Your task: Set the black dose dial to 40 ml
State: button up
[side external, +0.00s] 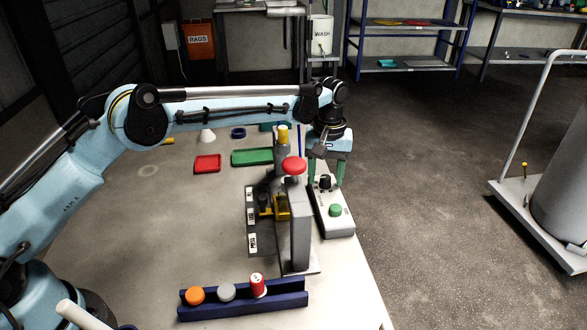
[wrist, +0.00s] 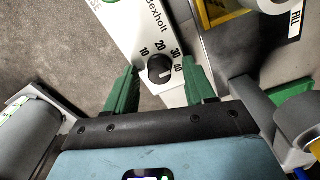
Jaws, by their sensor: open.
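The black dose dial (wrist: 160,68) sits on a white panel (wrist: 128,30) marked 10, 20, 30 and 40 in the wrist view. Which number its pointer faces is too small to tell. In the side view the dial (side external: 325,182) is at the far end of the white control box (side external: 341,227). My gripper (wrist: 161,84) is open, with one green finger on each side of the dial in the picture. In the side view my gripper (side external: 329,171) points down at the dial. I cannot tell whether the fingers touch it.
A grey column with a red knob (side external: 294,166) stands left of the control box, close to my gripper. A green button (side external: 335,210) is on the box. A blue rack (side external: 242,300) holds orange, grey and red caps. Red and green trays (side external: 207,163) lie farther back.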

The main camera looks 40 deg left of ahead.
jog(key=shift+c, duration=0.4)
grip_shut()
jog(key=shift+m, duration=0.4)
jog(key=m, duration=0.3)
jog(key=shift+m, duration=1.8)
jog(key=shift+o, duration=0.4)
grip_release()
